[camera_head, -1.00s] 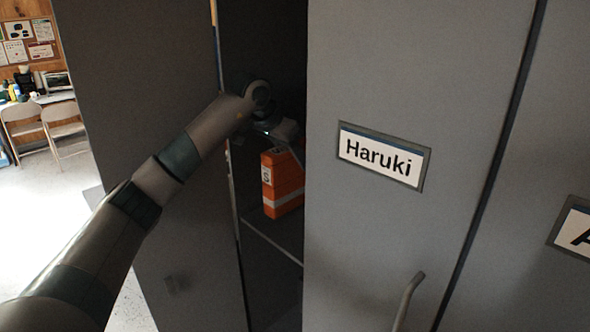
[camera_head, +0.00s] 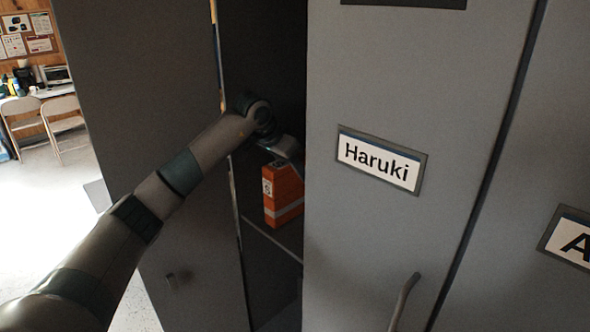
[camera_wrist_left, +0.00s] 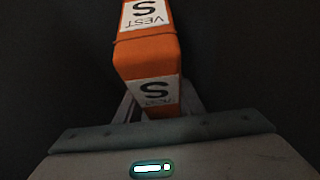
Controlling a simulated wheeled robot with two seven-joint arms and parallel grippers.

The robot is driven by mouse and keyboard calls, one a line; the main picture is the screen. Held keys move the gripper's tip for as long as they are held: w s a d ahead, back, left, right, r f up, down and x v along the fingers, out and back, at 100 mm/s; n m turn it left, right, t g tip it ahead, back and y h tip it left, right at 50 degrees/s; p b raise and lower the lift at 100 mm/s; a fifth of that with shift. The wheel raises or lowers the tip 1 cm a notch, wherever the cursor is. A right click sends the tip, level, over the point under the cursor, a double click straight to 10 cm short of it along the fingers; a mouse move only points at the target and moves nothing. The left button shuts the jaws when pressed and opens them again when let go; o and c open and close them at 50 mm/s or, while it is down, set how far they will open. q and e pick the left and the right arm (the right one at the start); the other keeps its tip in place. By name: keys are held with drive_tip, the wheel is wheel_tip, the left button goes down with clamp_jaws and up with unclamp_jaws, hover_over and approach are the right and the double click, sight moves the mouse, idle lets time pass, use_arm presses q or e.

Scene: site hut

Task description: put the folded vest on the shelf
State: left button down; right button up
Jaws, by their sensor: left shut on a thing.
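The folded vest (camera_head: 284,196) is orange with a pale reflective band and a white "S" label. It stands upright inside the open locker. My left gripper (camera_head: 287,157) reaches in from above and is shut on its top part. In the left wrist view the vest (camera_wrist_left: 146,65) lies between the fingers (camera_wrist_left: 157,108), with "S VEST" labels showing. The shelf (camera_head: 268,233) is in the locker just below the vest; only its front edge shows clearly. I cannot tell whether the vest's underside touches it. My right gripper is out of view.
The open locker door (camera_head: 150,130) stands left of the opening. A closed door labelled "Haruki" (camera_head: 380,161) with a handle (camera_head: 404,300) bounds it on the right. Folding chairs (camera_head: 62,122) and a table are far left. The gap around my arm is narrow.

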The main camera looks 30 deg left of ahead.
use_arm(q)
drive_tip(key=shift+f, duration=0.15)
drive_tip(key=c, duration=1.2)
unclamp_jaws()
drive_tip(key=shift+r, duration=0.2)
drive_tip(key=b+v, duration=0.4)
drive_tip(key=v, duration=0.7)
drive_tip(key=shift+s+r, duration=0.15)
drive_tip(key=shift+s+a+r, duration=0.1)
drive_tip(key=shift+s+r, duration=0.05)
drive_tip(key=shift+r, duration=0.15)
